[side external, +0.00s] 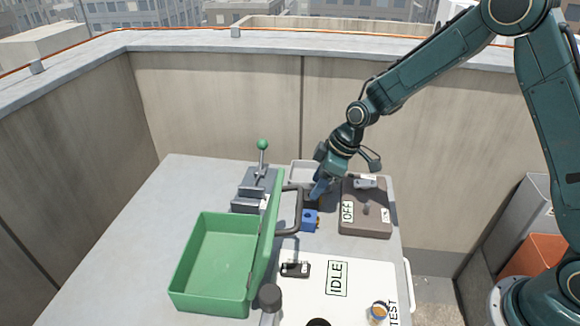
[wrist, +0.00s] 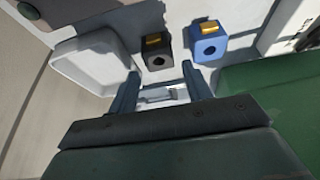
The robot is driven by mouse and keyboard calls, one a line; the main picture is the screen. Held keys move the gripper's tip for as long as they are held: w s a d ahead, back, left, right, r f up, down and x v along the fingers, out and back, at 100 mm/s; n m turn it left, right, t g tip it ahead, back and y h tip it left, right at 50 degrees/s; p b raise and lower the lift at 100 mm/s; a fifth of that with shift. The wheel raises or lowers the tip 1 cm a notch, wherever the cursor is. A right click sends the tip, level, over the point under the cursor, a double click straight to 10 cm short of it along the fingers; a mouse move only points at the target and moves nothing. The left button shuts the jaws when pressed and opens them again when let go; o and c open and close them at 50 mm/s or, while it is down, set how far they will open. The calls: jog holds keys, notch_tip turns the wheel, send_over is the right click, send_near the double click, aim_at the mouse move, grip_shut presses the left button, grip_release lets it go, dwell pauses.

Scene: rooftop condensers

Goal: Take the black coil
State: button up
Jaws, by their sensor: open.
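The black coil (wrist: 157,52) is a small dark block with a brass top and a round hole, seen in the wrist view just beyond my fingertips. In the side view my gripper covers most of that spot, and I cannot make the coil out clearly. A blue coil (wrist: 208,43) of the same shape sits to its right; it also shows in the side view (side external: 309,221). My gripper (wrist: 161,70) is open and empty, its fingers pointing toward the black coil. In the side view my gripper (side external: 319,190) is low over the table, behind the blue coil.
A white tray (wrist: 92,72) lies left of the black coil. An open green box (side external: 208,300) with raised lid (side external: 265,245) stands front left. A brown-grey unit marked OFF (side external: 365,225) is right. A green-knobbed lever (side external: 262,147) stands behind. A white IDLE board (side external: 355,290) lies in front.

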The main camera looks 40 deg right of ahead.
jog(key=shift+x, duration=2.6)
jog(key=shift+s+d, duration=0.1)
jog(key=shift+d, duration=0.05)
jog(key=shift+c, duration=0.4)
jog(key=c, duration=0.8)
notch_tip(320, 180, up, 20)
